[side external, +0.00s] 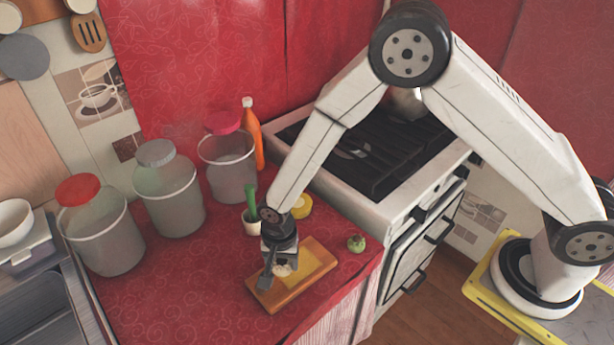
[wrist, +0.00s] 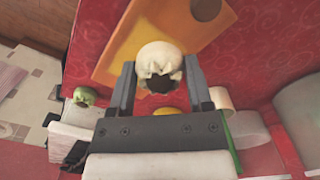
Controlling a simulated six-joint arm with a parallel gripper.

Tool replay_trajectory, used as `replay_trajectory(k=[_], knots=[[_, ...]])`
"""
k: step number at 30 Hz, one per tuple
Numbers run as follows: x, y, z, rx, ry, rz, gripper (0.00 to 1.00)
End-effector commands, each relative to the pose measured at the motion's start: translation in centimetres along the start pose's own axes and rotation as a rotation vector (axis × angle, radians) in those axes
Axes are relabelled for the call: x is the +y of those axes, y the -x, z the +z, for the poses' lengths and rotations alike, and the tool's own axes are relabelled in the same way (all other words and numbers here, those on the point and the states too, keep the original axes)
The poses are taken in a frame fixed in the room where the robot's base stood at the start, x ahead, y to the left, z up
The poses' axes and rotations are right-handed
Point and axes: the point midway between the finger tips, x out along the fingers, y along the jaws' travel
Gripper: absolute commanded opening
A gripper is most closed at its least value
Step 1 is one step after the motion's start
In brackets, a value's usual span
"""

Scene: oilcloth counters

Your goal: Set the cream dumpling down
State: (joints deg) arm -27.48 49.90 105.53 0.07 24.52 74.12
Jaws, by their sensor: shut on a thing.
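The cream dumpling (wrist: 158,60) is held between the two fingertips of my gripper (wrist: 160,80) in the wrist view. Its pleated end, with a dark opening, faces the wrist camera. In the side external view the dumpling (side external: 282,269) is a small pale shape, partly hidden by my gripper (side external: 279,268). My gripper is low over the wooden board (side external: 264,295) with a yellow-orange middle. I cannot tell whether the dumpling touches the board.
A green, round item (side external: 356,243) sits right of the board. A white cup (side external: 251,222) with something green and a yellow round thing (side external: 301,206) stand behind. Several large jars (side external: 168,196) line the counter's back left. The stove (side external: 385,165) is behind right. Red cloth left of the board is clear.

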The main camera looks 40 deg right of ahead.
Motion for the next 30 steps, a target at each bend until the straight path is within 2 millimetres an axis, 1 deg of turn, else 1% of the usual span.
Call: replay_trajectory(k=[5, 10, 14, 29, 30], knots=[[-0.5, -0.8, -0.2, 0.000, 0.000, 0.000, 0.50], [-0.5, -2.6, -0.2, 0.000, 0.000, 0.001, 0.50], [-0.4, -3.5, -0.2, 0.000, 0.000, 0.001, 0.50], [-0.5, -4.0, -0.2, 0.000, 0.000, -0.001, 0.50], [-0.5, -3.9, -0.2, 0.001, 0.000, -0.002, 0.77]])
